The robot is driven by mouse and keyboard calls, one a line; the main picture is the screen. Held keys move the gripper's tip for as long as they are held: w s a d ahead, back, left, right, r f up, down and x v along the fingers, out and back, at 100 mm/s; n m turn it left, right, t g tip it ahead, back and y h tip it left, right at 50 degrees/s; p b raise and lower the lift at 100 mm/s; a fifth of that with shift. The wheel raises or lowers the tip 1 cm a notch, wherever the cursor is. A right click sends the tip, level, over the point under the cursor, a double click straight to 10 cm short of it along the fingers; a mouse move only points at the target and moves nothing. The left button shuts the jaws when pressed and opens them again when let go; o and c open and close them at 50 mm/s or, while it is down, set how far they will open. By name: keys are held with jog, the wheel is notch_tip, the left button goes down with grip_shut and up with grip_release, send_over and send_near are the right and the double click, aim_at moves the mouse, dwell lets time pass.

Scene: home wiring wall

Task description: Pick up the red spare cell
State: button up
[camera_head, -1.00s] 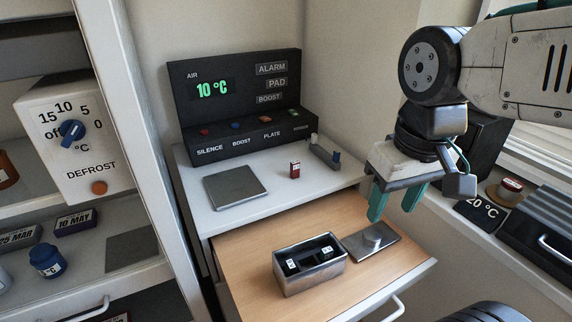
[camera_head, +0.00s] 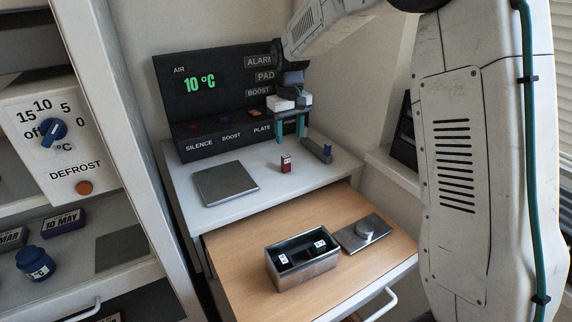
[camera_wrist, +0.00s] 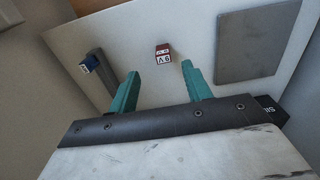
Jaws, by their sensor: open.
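The red spare cell (camera_head: 286,163) is a small upright red block with a white label, standing on the white counter. In the wrist view the cell (camera_wrist: 163,53) shows a dark red top and a white face with lettering. It stands just past the fingertips, between their lines. My gripper (camera_head: 290,127) is open and empty, with teal fingers pointing down, above and behind the cell in the head view. The gripper also shows in the wrist view (camera_wrist: 160,72), both fingers apart with nothing between them.
A grey holder (camera_head: 318,150) with a blue piece stands right of the cell. A flat grey pad (camera_head: 224,183) lies to the left. The black panel (camera_head: 215,135) rises behind. Below, an open drawer (camera_head: 240,270) holds a metal box (camera_head: 300,275) and a grey lid (camera_head: 352,240).

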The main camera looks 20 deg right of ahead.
aim_at(286, 156)
jog(key=f, duration=0.5)
jog(key=w+f, duration=0.1)
jog(key=f, duration=0.2)
jog(key=shift+w+a+f, duration=0.1)
jog(key=shift+a, duration=0.2)
jog(key=c, duration=1.1)
